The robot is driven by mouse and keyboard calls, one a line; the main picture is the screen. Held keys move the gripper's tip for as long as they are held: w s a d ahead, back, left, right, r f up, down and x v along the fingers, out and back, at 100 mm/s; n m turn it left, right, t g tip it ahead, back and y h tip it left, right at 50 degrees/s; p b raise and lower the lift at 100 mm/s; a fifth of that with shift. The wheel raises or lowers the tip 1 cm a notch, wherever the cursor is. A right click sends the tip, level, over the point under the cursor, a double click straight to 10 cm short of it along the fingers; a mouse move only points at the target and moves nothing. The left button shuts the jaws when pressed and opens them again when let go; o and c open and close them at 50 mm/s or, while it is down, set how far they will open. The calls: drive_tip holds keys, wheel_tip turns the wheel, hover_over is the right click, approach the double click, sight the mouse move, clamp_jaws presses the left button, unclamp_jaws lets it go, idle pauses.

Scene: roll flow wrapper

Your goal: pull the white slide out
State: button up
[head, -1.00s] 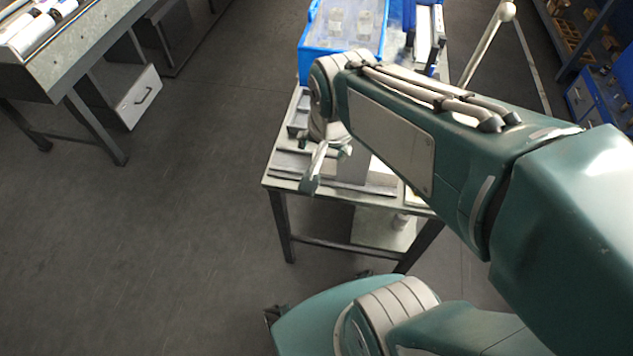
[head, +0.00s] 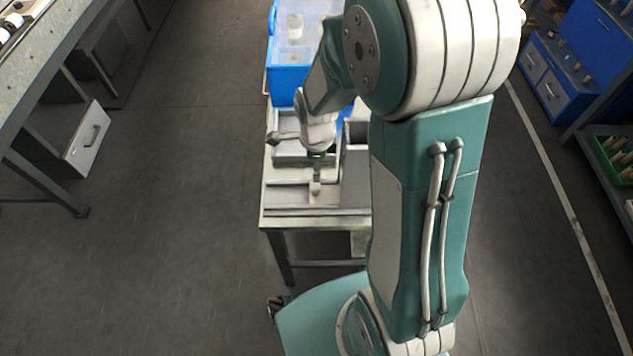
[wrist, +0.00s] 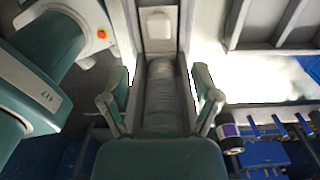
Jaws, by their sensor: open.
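A pale white block (wrist: 158,25), which looks like the white slide, sits in a grey channel at the top of the wrist view. A similar pale block (head: 322,190) shows on the table in the head view, just below my gripper (head: 312,142). In the wrist view my gripper (wrist: 162,78) is open, with one finger on each side of the channel. A dull grey rounded piece (wrist: 163,85) lies between the fingers in that view. I see no finger closed on anything. My arm hides the right part of the table in the head view.
A metal table (head: 300,222) carries grey trays and a blue bin (head: 290,80) behind my gripper. In the wrist view a dark roll (wrist: 229,136) and blue parts lie at the lower right. Open floor (head: 160,200) lies left of the table.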

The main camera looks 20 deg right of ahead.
sight(314, 185)
wheel_tip(314, 185, down, 9)
drive_tip(key=shift+a+r, duration=0.1)
drive_tip(key=shift+r, duration=0.1)
drive_tip(key=shift+a, duration=0.1)
drive_tip(key=shift+c, duration=0.9)
drive_tip(key=shift+a, duration=0.1)
clamp_jaws()
